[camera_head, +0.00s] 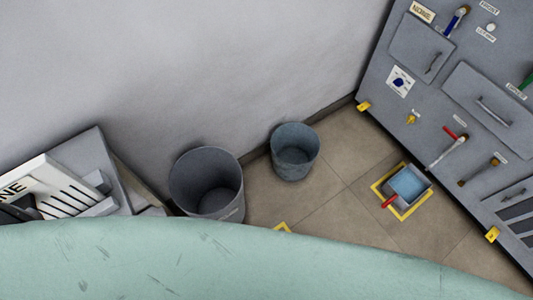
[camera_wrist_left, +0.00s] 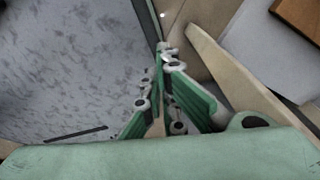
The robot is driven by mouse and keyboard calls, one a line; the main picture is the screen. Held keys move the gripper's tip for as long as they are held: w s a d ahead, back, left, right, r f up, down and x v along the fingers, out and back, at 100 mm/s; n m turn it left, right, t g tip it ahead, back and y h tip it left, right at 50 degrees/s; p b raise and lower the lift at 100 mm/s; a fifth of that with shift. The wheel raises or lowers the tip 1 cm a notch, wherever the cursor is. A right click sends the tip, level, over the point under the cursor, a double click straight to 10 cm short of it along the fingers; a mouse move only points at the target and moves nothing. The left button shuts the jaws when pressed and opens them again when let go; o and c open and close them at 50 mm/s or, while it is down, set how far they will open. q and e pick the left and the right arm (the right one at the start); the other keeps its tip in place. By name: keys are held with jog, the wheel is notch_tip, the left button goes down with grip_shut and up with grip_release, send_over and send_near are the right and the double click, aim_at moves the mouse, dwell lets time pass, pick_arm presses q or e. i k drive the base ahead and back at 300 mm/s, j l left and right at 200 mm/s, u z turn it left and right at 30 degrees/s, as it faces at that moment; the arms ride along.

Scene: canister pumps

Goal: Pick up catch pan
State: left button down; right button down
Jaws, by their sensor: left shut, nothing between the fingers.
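The catch pan (camera_head: 413,201) is a small grey square pan with a light blue inside and a red handle at its lower left. In the head view it sits on the floor inside a yellow taped square, in front of the grey machine panel. My left gripper (camera_wrist_left: 164,62) shows only in the left wrist view, with its green fingers shut and nothing between them. The pan cannot be made out in that view, so the distance between them cannot be told. My right gripper is in neither view.
A large grey bin (camera_head: 207,184) and a smaller blue-grey bucket (camera_head: 295,151) stand by the wall, left of the pan. The machine panel (camera_head: 446,120) carries handles and valves. Tiled floor (camera_head: 335,200) is clear between bucket and pan. A slotted grey unit (camera_head: 85,170) stands at left.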

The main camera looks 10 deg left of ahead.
aim_at(409, 184)
jog(key=z, duration=1.35)
